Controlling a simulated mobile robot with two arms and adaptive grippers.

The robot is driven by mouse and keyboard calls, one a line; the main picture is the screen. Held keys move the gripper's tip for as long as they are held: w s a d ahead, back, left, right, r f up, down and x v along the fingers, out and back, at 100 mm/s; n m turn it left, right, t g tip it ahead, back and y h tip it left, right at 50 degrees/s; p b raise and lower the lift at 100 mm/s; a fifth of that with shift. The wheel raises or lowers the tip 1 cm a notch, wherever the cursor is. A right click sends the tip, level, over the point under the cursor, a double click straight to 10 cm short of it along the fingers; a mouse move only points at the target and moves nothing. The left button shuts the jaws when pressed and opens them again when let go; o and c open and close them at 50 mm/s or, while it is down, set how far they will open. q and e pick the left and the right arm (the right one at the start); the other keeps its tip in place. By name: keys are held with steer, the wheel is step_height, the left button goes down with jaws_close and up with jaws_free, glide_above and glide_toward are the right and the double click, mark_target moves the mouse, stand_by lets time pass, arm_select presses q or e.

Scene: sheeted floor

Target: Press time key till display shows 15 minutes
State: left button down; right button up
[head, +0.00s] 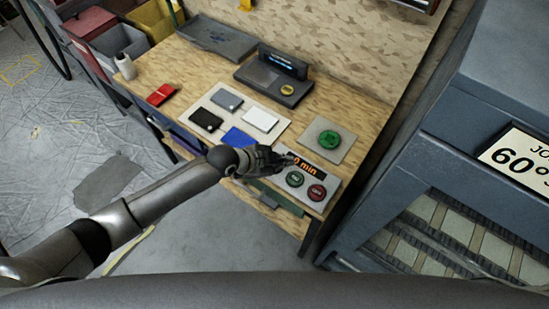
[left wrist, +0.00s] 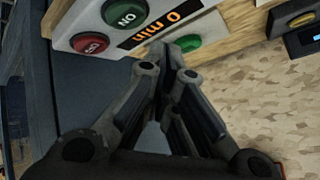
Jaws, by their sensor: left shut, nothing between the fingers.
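A grey control panel (head: 334,186) sits at the bench's front right corner. Its dark display (head: 307,166) shows "0 min" in orange and also appears upside down in the left wrist view (left wrist: 150,30). Below it are a green button (head: 295,179), marked ON in the wrist view (left wrist: 125,12), and a red button (head: 317,192). A separate green button (head: 329,139) sits on its own plate behind. No key is legibly marked as time. My left gripper (head: 287,159) is shut and empty at the display's left end; whether it touches is unclear. My right gripper is not in view.
A grey tray (head: 281,125) holds several flat cards left of my gripper. A dark device (head: 272,78) with a small screen stands at the back. A blue-grey machine (head: 462,120) rises close on the right. A red item (head: 161,95) lies at the left.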

arm_select(q)
steer(key=w+r+m, duration=0.1)
steer(key=w+a+r+m+p, duration=0.1)
steer(key=r, duration=0.1)
steer(key=w+r+m, duration=0.1)
steer(key=shift+a+r, duration=0.2)
steer(key=shift+a, duration=0.2)
steer(key=shift+w+f, duration=0.1)
steer(key=shift+f, duration=0.05)
step_height(320, 180, down, 8)
steer(key=b, duration=0.5)
steer(key=shift+r, duration=0.2)
steer(key=shift+f+b, duration=0.5)
steer(key=shift+b, duration=0.25)
stand_by(0.4)
